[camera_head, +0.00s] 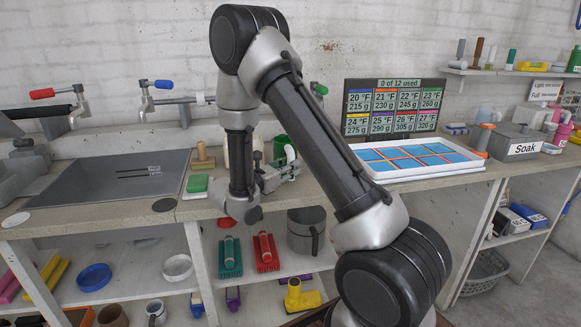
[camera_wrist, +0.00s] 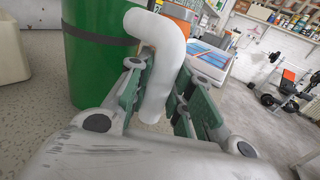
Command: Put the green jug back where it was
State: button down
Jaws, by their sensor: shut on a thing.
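The green jug (camera_head: 280,145) is on the worktop at the back, partly hidden behind my arm and gripper.
A cream container (camera_wrist: 10,52) stands left of the jug. A white tray with blue sections (camera_head: 425,172) and a display screen (camera_head: 391,107) are to the right. A green sponge (camera_head: 197,184) and a wooden-handled tool (camera_head: 203,157) lie to the left. A grey Soak box (camera_head: 516,143) is farther right.

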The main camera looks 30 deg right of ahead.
jog(key=c, duration=1.3)
grip_release()
